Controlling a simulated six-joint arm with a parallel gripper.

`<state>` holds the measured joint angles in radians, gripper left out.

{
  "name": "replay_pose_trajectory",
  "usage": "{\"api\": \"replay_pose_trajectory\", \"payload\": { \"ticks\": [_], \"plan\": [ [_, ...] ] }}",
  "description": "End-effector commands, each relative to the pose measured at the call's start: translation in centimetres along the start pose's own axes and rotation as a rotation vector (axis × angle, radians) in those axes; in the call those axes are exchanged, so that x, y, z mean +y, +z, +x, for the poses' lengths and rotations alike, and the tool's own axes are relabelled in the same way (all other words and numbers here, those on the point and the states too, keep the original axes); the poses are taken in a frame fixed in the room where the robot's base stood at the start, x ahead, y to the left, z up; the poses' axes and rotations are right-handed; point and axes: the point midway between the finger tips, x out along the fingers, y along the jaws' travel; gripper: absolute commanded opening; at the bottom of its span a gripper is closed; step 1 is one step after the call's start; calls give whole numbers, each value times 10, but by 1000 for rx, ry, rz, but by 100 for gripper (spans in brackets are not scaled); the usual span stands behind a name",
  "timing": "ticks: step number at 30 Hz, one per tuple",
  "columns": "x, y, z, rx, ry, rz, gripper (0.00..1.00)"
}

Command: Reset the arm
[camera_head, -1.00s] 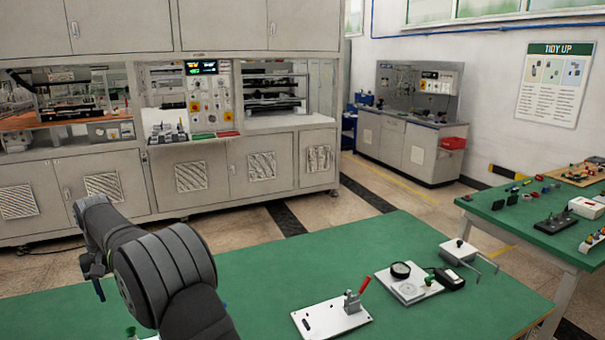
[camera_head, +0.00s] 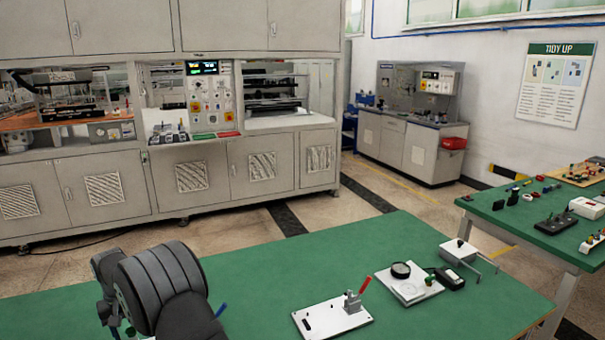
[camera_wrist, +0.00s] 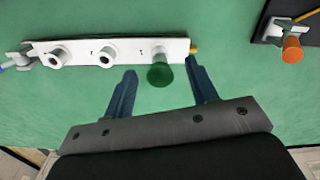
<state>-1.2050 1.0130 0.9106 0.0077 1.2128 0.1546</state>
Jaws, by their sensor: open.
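A white plate (camera_wrist: 115,48) with round white posts lies ahead of the fingers. A green knob (camera_wrist: 160,74) stands at the plate's right part, in line with the gap between the fingers. I cannot tell the height between the fingers and the knob. In the head view my arm (camera_head: 165,285) is bent low at the left front of the table, and the fingers are mostly hidden.
On the green table (camera_head: 270,265) stand a white plate with a red-handled clamp (camera_head: 335,312), a gauge fixture (camera_head: 408,283) and a white block with a bent rod (camera_head: 462,252). An orange-knobbed part (camera_wrist: 292,50) lies at the wrist view's upper right. A second table (camera_head: 520,217) holds small parts.

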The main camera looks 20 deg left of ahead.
Motion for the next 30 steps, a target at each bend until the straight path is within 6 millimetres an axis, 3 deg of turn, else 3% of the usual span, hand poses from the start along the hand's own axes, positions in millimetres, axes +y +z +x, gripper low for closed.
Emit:
{"api": "replay_pose_trajectory", "payload": {
  "ticks": [6,12,30],
  "plan": [
    [0,0,-36,-1,0,0,53],
    [0,0,-54,-3,1,0,53],
    [0,0,-55,-4,2,0,53]
  ]
}}
